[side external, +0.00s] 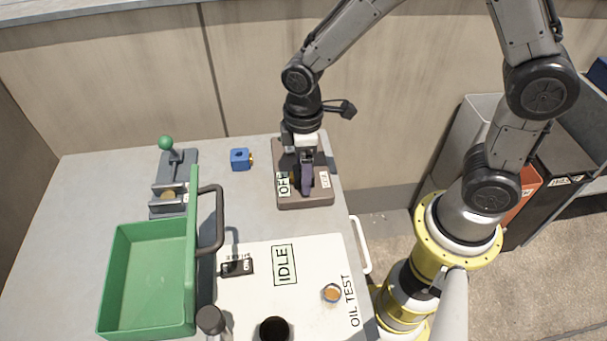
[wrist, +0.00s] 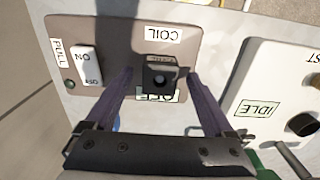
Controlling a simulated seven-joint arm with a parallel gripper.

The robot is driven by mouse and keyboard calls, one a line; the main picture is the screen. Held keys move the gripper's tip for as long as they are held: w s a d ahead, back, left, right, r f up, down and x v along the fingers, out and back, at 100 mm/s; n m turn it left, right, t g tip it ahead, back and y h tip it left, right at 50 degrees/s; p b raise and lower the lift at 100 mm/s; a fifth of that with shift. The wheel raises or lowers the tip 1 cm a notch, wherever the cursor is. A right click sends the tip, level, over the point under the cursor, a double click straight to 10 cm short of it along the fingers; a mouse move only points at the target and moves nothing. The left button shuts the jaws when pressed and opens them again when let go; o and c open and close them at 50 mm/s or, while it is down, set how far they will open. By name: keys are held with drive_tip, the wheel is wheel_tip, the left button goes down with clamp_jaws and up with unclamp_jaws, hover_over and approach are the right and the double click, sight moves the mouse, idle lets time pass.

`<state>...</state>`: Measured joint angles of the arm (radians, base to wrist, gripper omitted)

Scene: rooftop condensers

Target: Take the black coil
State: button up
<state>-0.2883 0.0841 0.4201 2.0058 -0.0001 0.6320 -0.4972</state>
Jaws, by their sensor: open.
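The black coil (wrist: 160,76) is a small dark block with a round hole in its face. In the wrist view it sits on a brown panel (wrist: 118,30), below a COIL label (wrist: 163,33). A second label below it is partly covered. My gripper (wrist: 158,74) is open, with one purple finger on each side of the coil and a visible gap to each. In the side view my gripper (side external: 306,188) points down over the brown panel (side external: 304,203) and hides the coil there.
The panel also carries a white rocker switch (wrist: 88,65) and PULL label (wrist: 60,53). A white IDLE panel (side external: 312,256), green bin (side external: 150,228), blue block (side external: 240,159) and green-knobbed clamp (side external: 172,170) share the table. Bare table lies left of the clamp.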

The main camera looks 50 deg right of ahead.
drive_tip(key=shift+f, duration=0.55)
clamp_jaws()
